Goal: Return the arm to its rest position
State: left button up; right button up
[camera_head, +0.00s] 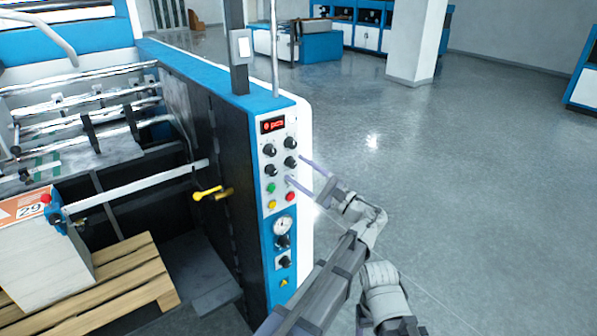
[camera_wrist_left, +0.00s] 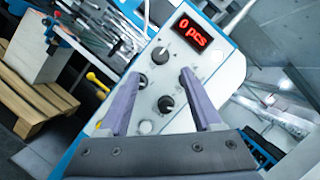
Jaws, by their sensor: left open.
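My left gripper (camera_head: 297,171) is in front of the blue and white machine's control panel (camera_head: 279,155), level with its knobs and buttons. Its two fingers are spread apart with nothing between them. In the left wrist view the open gripper (camera_wrist_left: 157,103) frames a black knob (camera_wrist_left: 166,104) on the panel. I cannot tell whether the fingertips touch the panel. A red display (camera_wrist_left: 193,34) reads "0 pcs". My left arm (camera_head: 335,262) reaches up from the bottom of the head view. The right gripper does not show.
A yellow handle (camera_head: 208,193) sticks out left of the panel. A white pillar (camera_head: 415,40) and blue cabinets (camera_head: 365,28) stand far back. The grey floor (camera_head: 490,170) to the right is clear.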

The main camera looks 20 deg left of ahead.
pick_arm(q)
jog(key=s+a+f+n+g+h, duration=0.35)
jog(key=s+f+h, duration=0.25)
jog(key=f, duration=0.5)
jog(key=s+a+f+n+g+h, duration=0.2)
jog(key=s+a+f+n+h, duration=0.3)
jog(key=f, duration=0.6)
jog(key=s+d+f+h+b, duration=0.2)
jog(key=s+d+f, duration=0.1)
jog(key=d, duration=0.4)
jog(key=s+d+f+g+h+b, duration=0.1)
jog(key=s+d+f+h, duration=0.2)
jog(key=s+d, duration=0.3)
jog(key=s+d+f+g+h+b, duration=0.1)
jog(key=s+d+f, duration=0.3)
jog(key=d, duration=0.4)
jog(key=shift+s+f+h+b, duration=0.35)
jog(key=shift+f+h+b, duration=0.4)
jog(key=shift+h+b, duration=0.1)
jog(key=shift+n, duration=0.25)
